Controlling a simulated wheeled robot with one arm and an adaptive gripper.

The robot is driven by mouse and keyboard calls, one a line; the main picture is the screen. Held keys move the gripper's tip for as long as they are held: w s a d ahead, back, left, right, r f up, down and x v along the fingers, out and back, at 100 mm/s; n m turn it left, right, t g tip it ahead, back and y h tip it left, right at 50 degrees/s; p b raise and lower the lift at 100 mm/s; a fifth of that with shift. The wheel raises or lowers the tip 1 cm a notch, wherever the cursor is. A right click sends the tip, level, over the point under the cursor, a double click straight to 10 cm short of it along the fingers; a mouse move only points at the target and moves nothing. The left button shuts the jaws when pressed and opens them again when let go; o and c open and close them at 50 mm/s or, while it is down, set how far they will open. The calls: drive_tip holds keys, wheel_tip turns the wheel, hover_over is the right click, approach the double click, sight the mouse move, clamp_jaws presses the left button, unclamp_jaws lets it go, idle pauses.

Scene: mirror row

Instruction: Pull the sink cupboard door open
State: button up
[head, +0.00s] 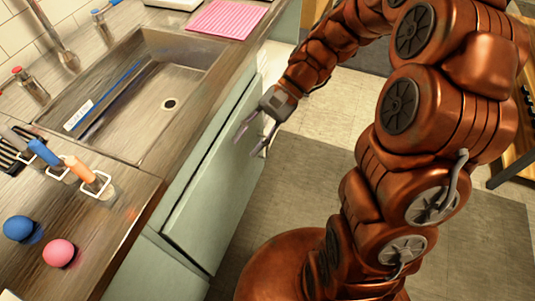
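The sink cupboard door (212,205) is a pale green panel below the sink counter. A dark gap runs along its top edge, and a dark line marks its near edge; I cannot tell whether it stands slightly ajar. No handle is clearly visible. My gripper (246,149) is in front of the door's upper far part, with its two grey fingers spread and nothing seen between them. The fingertips overlap the door in the picture; I cannot tell whether they touch it.
The sink (150,90) is set in the wooden counter (105,225). A blue ball (18,228), a pink ball (59,253) and a pink striped mat (226,18) lie on the counter. Grey floor tiles (300,165) in front of the door look clear beside my arm.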

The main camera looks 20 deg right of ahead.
drive_tip(key=w+d+f+m+t+y+b, duration=0.4)
drive_tip(key=w+f+b, duration=0.45)
drive_tip(key=f, duration=0.55)
drive_tip(key=w+d+f+m+t+y+b, duration=0.3)
drive_tip(key=w+d+f+m+b, duration=0.3)
drive_tip(key=w+f, duration=0.55)
drive_tip(key=w+d+f+m+t+b, duration=0.1)
drive_tip(key=d+f+m+t+b, duration=0.25)
drive_tip(key=f, duration=0.45)
drive_tip(key=w+d+f+m+t+b, duration=0.1)
drive_tip(key=d+f+m+t+b, duration=0.2)
drive_tip(key=f, duration=0.4)
drive_tip(key=g+b, duration=0.1)
drive_tip(key=b, duration=0.2)
hover_over(267, 157)
drive_tip(key=shift+w+d+f+n+h, duration=0.15)
drive_tip(key=shift+w+f+n+h, duration=0.05)
drive_tip(key=shift+w+n+h, duration=0.1)
clamp_jaws()
